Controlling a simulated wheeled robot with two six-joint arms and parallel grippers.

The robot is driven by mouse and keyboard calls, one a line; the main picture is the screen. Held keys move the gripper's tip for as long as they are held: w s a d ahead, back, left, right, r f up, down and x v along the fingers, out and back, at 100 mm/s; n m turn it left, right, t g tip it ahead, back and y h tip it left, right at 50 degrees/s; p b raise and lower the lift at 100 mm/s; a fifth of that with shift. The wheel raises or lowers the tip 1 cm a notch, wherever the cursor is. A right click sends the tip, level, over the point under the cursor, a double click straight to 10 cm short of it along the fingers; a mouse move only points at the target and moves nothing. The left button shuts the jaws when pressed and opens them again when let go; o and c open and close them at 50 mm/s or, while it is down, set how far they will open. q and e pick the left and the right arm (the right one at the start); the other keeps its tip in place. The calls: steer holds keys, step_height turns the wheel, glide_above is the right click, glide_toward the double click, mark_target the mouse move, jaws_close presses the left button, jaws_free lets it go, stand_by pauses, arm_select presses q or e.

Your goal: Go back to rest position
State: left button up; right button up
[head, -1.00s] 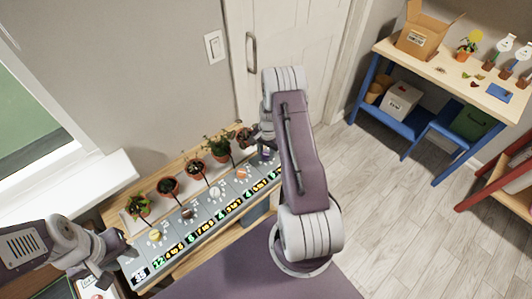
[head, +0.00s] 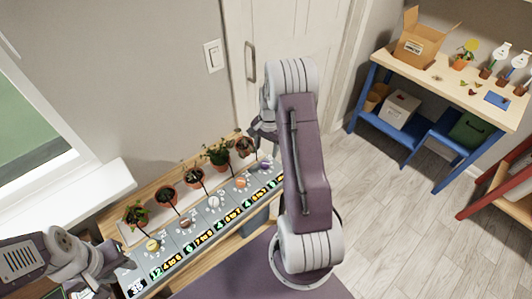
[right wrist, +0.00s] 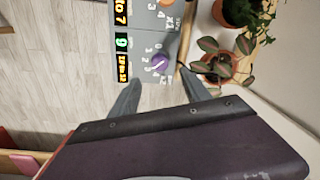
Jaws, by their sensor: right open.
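My right gripper (head: 258,138) is at the far right end of the plant row in the head view, partly hidden by my own arm. In the right wrist view its two fingers (right wrist: 160,95) are spread with nothing between them. A purple knob (right wrist: 160,61) on the grey panel shows beyond the fingertips, apart from them. My left gripper (head: 122,268) is at the lower left of the head view, beside the near end of the panel (head: 170,258). Its fingers look spread, and I see nothing held in it.
Several potted plants (head: 136,216) stand in a row behind the panel, along the wall. A window sill (head: 100,195) is at the left. A blue-legged bench (head: 440,75) with a cardboard box (head: 416,45) stands at the right. The floor (head: 390,220) between is clear.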

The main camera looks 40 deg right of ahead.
stand_by(0.4)
steer(key=w+a+r+n+t, duration=0.1)
steer(key=w+a+r+n, duration=0.1)
steer(key=w+a+r, duration=0.35)
steer(key=s+a+r+n, duration=0.55)
steer(key=s+a, duration=0.35)
steer(key=a, duration=0.3)
steer(key=s+a+f+n, duration=0.1)
steer(key=s+n, duration=0.4)
steer(key=s, duration=0.6)
steer(key=shift+s+a+f+g, duration=0.25)
steer(key=shift+a+f+g, duration=0.05)
steer(key=shift+f, duration=0.25)
steer(key=shift+w+n, duration=0.1)
steer(key=shift+n, duration=0.15)
